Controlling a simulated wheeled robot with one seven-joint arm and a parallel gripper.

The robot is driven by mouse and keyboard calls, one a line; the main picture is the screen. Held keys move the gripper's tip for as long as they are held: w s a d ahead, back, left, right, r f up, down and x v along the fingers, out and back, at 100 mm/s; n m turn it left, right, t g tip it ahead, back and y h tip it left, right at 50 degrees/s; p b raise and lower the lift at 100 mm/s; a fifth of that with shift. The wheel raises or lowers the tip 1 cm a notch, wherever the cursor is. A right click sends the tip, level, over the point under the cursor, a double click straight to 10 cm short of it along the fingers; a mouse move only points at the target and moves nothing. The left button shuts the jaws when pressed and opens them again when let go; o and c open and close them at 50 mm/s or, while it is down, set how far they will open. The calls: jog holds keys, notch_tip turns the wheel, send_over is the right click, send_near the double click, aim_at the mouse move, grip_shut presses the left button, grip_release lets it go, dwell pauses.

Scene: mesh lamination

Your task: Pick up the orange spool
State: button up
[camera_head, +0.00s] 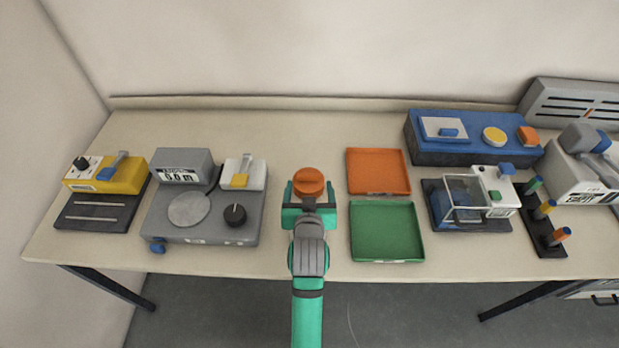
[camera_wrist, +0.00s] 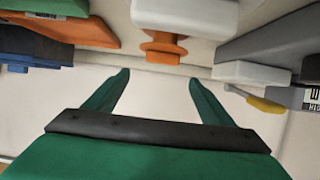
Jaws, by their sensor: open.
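The orange spool (camera_head: 309,180) stands near the middle of the table, left of the two trays. In the head view my green gripper (camera_head: 309,192) reaches in from the front, with its fingers on either side of the spool in the picture. In the wrist view the spool (camera_wrist: 163,45) shows beyond the open fingertips (camera_wrist: 159,77), roughly centred between them. It sits against a pale block (camera_wrist: 186,14), which my gripper hides in the head view. The fingers hold nothing.
An orange tray (camera_head: 379,190) and a green tray (camera_head: 387,257) lie close on the right. A grey device (camera_head: 205,230) with a dial stands on the left. A blue box (camera_head: 470,155) is at the back right. Some bare table lies between the grey device and my gripper.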

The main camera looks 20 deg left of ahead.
aim_at(308, 176)
jog(key=shift+f+x, duration=0.2)
jog(key=shift+x, duration=1.7)
jog(key=shift+f+x, duration=0.15)
jog(key=shift+x, duration=1.75)
jog(key=shift+s+a, duration=0.1)
jog(key=shift+s, duration=0.15)
jog(key=c, duration=1.2)
